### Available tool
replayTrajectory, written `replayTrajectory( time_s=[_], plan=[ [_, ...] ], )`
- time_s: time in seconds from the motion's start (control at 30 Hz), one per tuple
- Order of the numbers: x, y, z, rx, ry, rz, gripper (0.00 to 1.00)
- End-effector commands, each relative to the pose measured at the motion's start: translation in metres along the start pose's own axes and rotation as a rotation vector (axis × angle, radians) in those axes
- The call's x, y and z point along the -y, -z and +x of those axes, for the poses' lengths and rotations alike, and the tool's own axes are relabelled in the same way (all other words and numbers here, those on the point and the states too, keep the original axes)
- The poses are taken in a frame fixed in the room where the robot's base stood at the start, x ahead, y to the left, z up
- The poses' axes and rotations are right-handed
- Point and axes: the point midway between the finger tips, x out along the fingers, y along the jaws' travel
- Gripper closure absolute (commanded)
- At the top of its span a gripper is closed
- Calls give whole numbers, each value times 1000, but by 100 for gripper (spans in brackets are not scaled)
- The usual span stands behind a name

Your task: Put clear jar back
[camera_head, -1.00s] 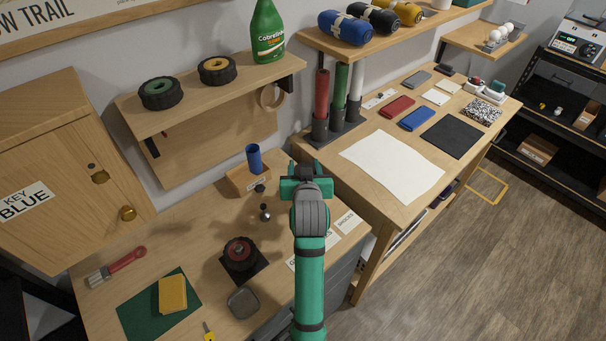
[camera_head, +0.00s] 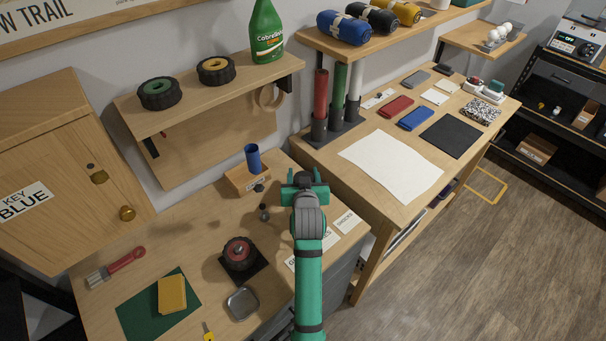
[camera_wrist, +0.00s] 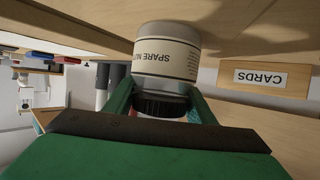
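A jar (camera_wrist: 167,58) with a pale label reading "SPARE NU…" and a black lid (camera_wrist: 163,104) shows upside down in the wrist view. It looks whitish rather than plainly clear. The green fingers of my gripper (camera_wrist: 163,108) lie against both sides of the lid, shut on it. The jar's base is close to a wooden surface; I cannot tell if it touches. In the head view my gripper (camera_head: 305,181) is over the right back part of the near workbench (camera_head: 190,235), and its body hides the jar.
A wooden block (camera_head: 240,178) with a blue cup stands just left of my gripper. A "CARDS" label (camera_wrist: 259,77) is beside the jar in the wrist view. A wheel on a dark pad (camera_head: 240,255) and a small dish (camera_head: 242,303) are nearer. The second bench (camera_head: 335,170) adjoins at right.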

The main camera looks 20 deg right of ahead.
Motion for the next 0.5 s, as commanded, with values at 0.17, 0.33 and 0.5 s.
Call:
replayTrajectory(
  time_s=[0.17, 0.33, 0.5],
  plan=[
    [0, 0, 0, 0, 0, 0, 35],
    [0, 1, 0, 0, -1, 0, 35],
    [0, 2, -11, -1, 0, 0, 35]
  ],
)
